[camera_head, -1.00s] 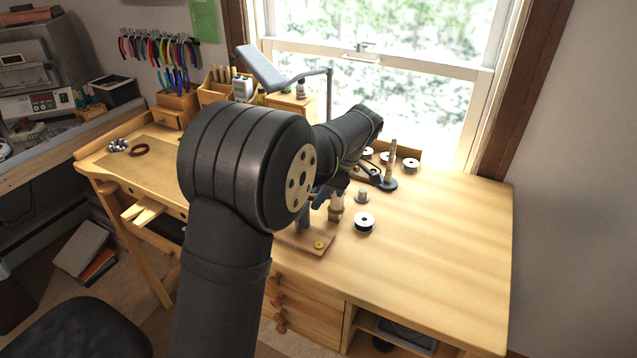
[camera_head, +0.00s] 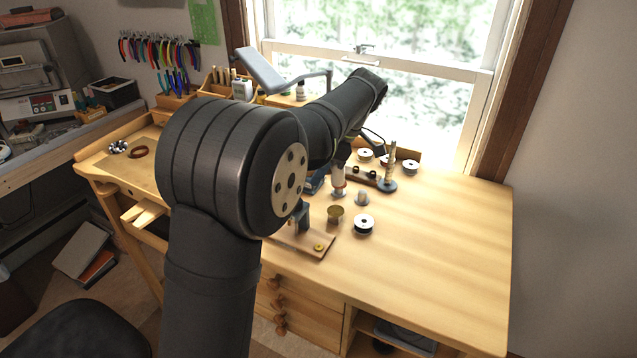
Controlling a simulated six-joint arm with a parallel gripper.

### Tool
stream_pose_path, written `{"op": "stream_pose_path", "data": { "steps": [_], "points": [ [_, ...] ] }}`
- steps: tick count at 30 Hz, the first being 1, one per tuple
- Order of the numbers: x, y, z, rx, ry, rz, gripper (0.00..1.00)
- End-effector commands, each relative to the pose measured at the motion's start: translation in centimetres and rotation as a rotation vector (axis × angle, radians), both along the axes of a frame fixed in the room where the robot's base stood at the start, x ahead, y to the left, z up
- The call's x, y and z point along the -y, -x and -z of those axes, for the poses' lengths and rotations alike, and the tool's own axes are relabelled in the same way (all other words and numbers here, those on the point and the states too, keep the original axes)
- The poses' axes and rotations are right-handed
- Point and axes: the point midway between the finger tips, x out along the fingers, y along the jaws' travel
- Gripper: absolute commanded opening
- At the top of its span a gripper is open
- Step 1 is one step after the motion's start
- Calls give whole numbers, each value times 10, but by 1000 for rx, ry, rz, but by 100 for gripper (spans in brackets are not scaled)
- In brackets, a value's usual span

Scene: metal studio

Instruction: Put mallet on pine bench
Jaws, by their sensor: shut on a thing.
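The pine bench (camera_head: 430,235) is the light wooden worktop under the window, with a broad bare area at right. My gripper (camera_head: 341,160) is small and partly hidden below my dark arm, over the back middle of the bench. It is shut on a pale upright cylinder with reddish bands, which looks like the mallet (camera_head: 338,179). The cylinder's lower end shows above and behind a brass-coloured cup (camera_head: 335,214). I cannot tell whether it touches the bench.
A ring mandrel on a dark base (camera_head: 388,184) and several spools stand behind. The bench's right side is clear.

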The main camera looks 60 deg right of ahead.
Motion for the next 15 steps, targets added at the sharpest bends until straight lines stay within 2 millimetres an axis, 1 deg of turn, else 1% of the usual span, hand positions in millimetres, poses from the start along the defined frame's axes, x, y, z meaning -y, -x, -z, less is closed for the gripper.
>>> {"op": "stream_pose_path", "data": {
  "steps": [1, 5, 13, 15],
  "points": [
    [1, 0, -7, 1, 4, -1, 0],
    [0, 0, -16, 1, 1, 0, 0],
    [0, 0, -17, 0, 1, 0, 0],
    [0, 3, -17, 1, 1, 12, 0]
  ]
}}
